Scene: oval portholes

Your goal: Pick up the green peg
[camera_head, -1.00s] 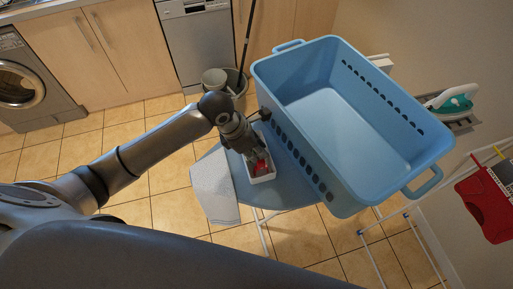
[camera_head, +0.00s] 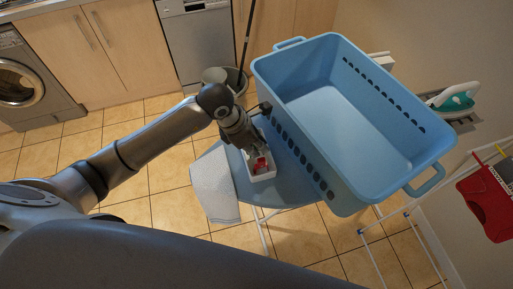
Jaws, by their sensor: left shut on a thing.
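A small white tray (camera_head: 263,177) stands on the blue ironing board beside the laundry basket. Red pegs (camera_head: 261,164) show in it. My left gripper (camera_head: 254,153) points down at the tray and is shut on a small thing. Its fingers and wrist hide that thing, and I cannot tell its colour. I cannot make out a green peg anywhere in the view. My right gripper is out of view.
A large blue laundry basket (camera_head: 352,122) stands right beside the tray. A pale cloth (camera_head: 215,186) hangs over the board's left end. An iron (camera_head: 455,98) rests at the right, near a drying rack with red cloth (camera_head: 487,203). A bucket (camera_head: 226,78) stands behind.

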